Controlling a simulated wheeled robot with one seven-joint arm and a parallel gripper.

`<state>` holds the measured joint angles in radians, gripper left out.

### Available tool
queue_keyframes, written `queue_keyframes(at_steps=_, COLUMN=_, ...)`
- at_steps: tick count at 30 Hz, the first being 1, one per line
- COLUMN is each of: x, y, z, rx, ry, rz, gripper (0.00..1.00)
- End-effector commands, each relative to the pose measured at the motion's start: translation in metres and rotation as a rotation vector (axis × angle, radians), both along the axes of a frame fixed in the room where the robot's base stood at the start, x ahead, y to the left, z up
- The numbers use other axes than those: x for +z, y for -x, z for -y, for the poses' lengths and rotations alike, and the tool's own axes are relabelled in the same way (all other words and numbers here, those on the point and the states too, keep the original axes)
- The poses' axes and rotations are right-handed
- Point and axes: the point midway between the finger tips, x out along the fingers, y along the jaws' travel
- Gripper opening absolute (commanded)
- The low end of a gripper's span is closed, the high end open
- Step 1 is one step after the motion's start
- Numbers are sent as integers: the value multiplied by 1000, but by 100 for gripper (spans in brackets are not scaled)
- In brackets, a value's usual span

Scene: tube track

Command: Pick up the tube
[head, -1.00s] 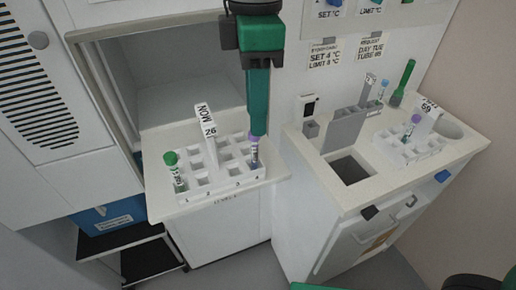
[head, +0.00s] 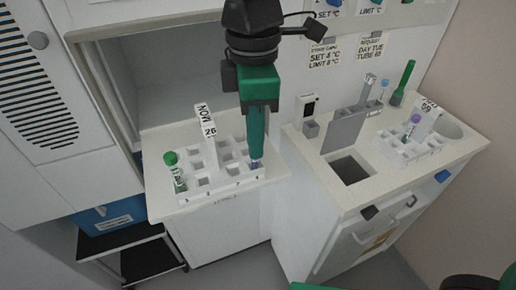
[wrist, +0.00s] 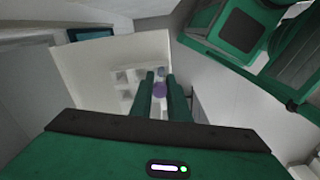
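My gripper (head: 256,158) points down over this tube. Its two green fingers (wrist: 160,78) lie on either side of the cap and look open; whether they touch it is unclear. Which tube the task names is not shown.
On the right counter are a second white rack (head: 408,150) with a flag and a purple-capped tube (head: 413,121), a grey holder (head: 345,130), a square opening (head: 351,169) and a tall green object (head: 403,84). An open recess (head: 185,90) lies behind the left rack.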

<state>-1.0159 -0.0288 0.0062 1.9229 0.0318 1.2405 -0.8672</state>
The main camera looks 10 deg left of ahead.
Motion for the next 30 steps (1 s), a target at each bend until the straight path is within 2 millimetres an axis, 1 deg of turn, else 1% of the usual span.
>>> queue_keyframes(at_steps=8, x=1, y=0, z=0, rx=0, ry=0, rz=0, gripper=3)
queue_keyframes(at_steps=11, x=7, y=-1, z=0, rx=-1, ry=-2, rz=1, gripper=3)
queue_keyframes(at_steps=14, x=21, y=-1, z=-1, rx=-1, ry=-4, rz=2, gripper=3)
queue_keyframes(at_steps=21, x=66, y=-1, z=0, rx=-2, ry=-3, rz=1, gripper=3)
queue_keyframes(at_steps=24, x=81, y=-1, z=0, rx=-2, ry=-2, rz=1, gripper=3)
queue_keyframes(at_steps=27, x=92, y=0, z=0, rx=-1, ry=-2, rz=-1, gripper=3)
queue_keyframes(at_steps=30, x=99, y=0, z=0, rx=-1, ry=-2, rz=-1, gripper=3)
